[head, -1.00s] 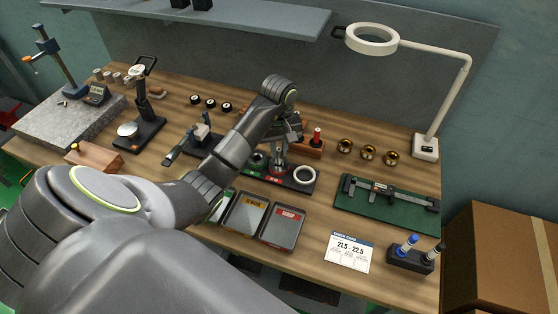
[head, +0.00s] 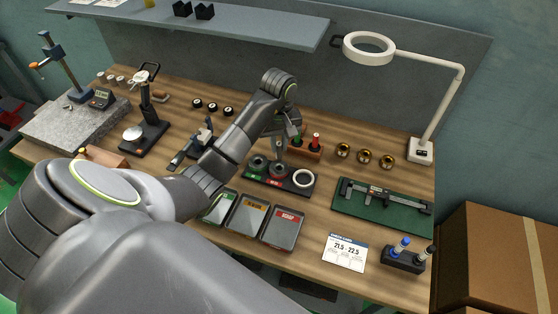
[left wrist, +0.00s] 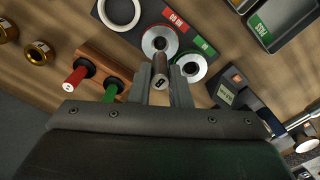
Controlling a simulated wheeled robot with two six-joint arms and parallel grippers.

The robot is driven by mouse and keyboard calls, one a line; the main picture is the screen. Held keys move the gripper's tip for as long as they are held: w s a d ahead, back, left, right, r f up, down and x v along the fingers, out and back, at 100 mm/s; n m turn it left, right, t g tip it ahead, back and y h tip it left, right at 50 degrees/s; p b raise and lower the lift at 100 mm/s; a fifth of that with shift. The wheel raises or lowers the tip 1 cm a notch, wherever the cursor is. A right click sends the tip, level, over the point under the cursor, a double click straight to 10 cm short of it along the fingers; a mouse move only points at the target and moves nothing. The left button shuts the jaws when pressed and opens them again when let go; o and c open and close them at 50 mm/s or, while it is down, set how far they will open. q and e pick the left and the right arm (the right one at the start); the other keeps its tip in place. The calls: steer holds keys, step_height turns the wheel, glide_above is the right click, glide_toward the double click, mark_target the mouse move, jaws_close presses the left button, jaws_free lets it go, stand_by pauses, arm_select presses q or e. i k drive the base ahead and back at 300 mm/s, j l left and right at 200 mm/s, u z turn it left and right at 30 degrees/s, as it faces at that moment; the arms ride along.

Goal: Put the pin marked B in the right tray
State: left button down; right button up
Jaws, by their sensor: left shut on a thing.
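My left gripper (head: 281,146) is shut on a small metal pin (left wrist: 160,82). The pin's end faces the left wrist camera and bears a dark mark that looks like B or 8. Gripper and pin are over the black ring-gauge plate (head: 303,189); in the left wrist view the pin lines up near the two metal rings (left wrist: 160,40). I cannot tell how far its hidden end is from them. Three trays lie in front: green-labelled (head: 218,209), yellow-labelled (head: 247,218) and red-labelled (head: 282,230). My right gripper is not in view.
A wooden block with red and green handled plugs (head: 306,150) stands close behind the gripper. Brass rings (head: 364,156), a caliper on a green mat (head: 385,203), a card (head: 345,253) and a pen holder (head: 405,259) are to the right. A dial stand (head: 147,120) is at left.

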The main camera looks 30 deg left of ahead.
mark_target(284, 229)
steer(key=k+l+u, duration=0.15)
steer(key=u, duration=0.8)
steer(key=k+l+z, duration=0.1)
steer(key=k+z, duration=0.35)
steer(key=k+l+z, duration=0.25)
steer(key=z, duration=0.25)
